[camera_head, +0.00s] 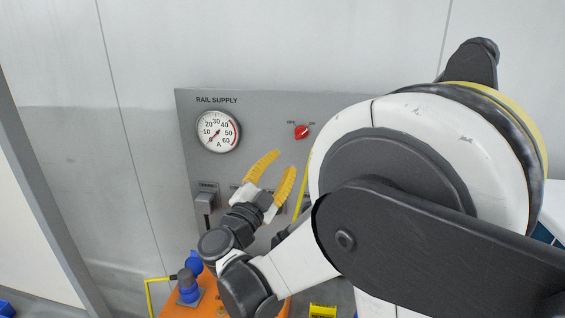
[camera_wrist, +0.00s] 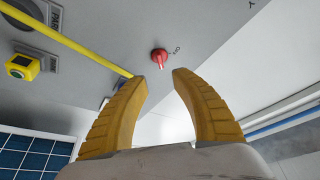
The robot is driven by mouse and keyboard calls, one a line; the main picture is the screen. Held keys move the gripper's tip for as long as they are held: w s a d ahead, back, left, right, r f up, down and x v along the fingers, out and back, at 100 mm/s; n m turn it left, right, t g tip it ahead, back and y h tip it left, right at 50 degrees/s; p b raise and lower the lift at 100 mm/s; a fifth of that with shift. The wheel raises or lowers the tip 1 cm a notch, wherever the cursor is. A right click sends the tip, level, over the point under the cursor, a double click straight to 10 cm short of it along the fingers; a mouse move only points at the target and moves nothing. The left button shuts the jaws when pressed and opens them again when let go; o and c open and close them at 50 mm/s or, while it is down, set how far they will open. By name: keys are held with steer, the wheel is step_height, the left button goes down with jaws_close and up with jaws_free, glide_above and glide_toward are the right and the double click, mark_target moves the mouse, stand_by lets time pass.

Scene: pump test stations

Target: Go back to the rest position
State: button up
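My gripper (camera_head: 275,172) is in front of the grey RAIL SUPPLY panel (camera_head: 262,110), below a red rotary knob (camera_head: 301,132). Its two yellow fingers are apart with nothing between them. In the wrist view my gripper (camera_wrist: 159,74) shows the same gap between the fingertips. The red knob (camera_wrist: 159,57) is beyond the tips there, apart from them as far as I can see. My arm hides the right part of the panel in the head view.
A round gauge (camera_head: 217,132) and a grey lever switch (camera_head: 206,202) are on the panel. A blue fitting (camera_head: 190,284) stands on an orange surface (camera_head: 180,309) below. A yellow cable (camera_wrist: 70,45) crosses the wrist view. Bare wall (camera_head: 60,130) is at left.

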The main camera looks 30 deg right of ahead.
steer(key=w+a+r+n+t+y+b, duration=0.2)
steer(key=w+a+r+n+t+y, duration=0.1)
steer(key=a+r+n+t+y, duration=0.3)
steer(key=s+a+f+n+y+b, duration=0.2)
steer(key=s+a+f+n+y, duration=0.2)
steer(key=a+f+n+y, duration=0.6)
steer(key=s+d+f+n+g+b, duration=0.1)
steer(key=s+d+f+n+g, duration=0.1)
steer(key=s+f+g, duration=0.3)
steer(key=s+d+f+n+g+b, duration=0.1)
steer(key=s+f+g, duration=0.5)
steer(key=s+f, duration=0.7)
steer(key=s+d+n, duration=0.1)
steer(key=d, duration=0.1)
steer(key=shift+s+d+y, duration=0.35)
steer(key=shift+s+y, duration=0.05)
